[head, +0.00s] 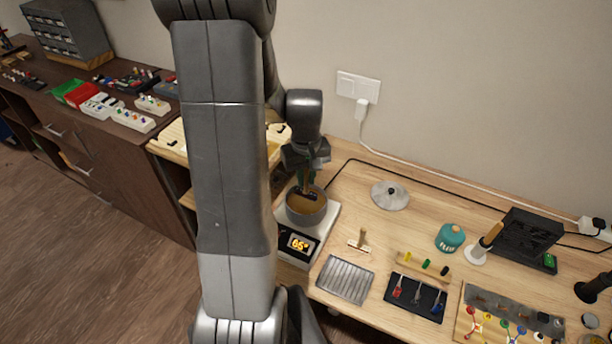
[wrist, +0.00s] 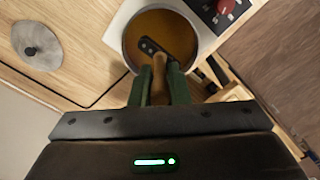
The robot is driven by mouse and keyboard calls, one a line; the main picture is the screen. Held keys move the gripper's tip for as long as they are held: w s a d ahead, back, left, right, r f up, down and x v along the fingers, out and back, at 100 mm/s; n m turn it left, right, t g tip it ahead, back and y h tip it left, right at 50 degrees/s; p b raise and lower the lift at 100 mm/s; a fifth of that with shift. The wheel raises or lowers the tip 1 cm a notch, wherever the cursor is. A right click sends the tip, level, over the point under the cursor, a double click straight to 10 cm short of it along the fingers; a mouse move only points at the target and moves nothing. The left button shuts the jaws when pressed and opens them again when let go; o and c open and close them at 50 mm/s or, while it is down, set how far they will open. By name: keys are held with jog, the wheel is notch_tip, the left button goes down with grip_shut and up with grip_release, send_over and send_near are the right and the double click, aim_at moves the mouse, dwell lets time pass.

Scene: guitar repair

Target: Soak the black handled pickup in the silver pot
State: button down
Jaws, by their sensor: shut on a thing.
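The silver pot (head: 306,219) sits on a white heating unit and holds amber liquid. Its opening also shows at the top of the wrist view (wrist: 126,38). My gripper (head: 305,181) is directly above the pot, pointing down, with its green fingers (wrist: 160,72) shut on the tan wooden handle (wrist: 159,68) of the black pickup. The dark pickup (wrist: 149,47) is within the pot's outline, at or just above the liquid. I cannot tell how deep it is. It also shows inside the rim in the head view (head: 309,195).
The heating unit's display (head: 298,243) reads 65°. A round metal lid (head: 390,195) lies to the pot's right. A white pickup with a wooden handle (head: 359,244) and a ridged metal tray (head: 346,279) are at front right. A teal flux jar (head: 450,238) stands farther right.

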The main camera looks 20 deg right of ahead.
aim_at(306, 170)
dwell(0.6)
jog(key=shift+r+p, duration=1.5)
jog(key=shift+r, duration=0.55)
jog(key=shift+f, duration=0.15)
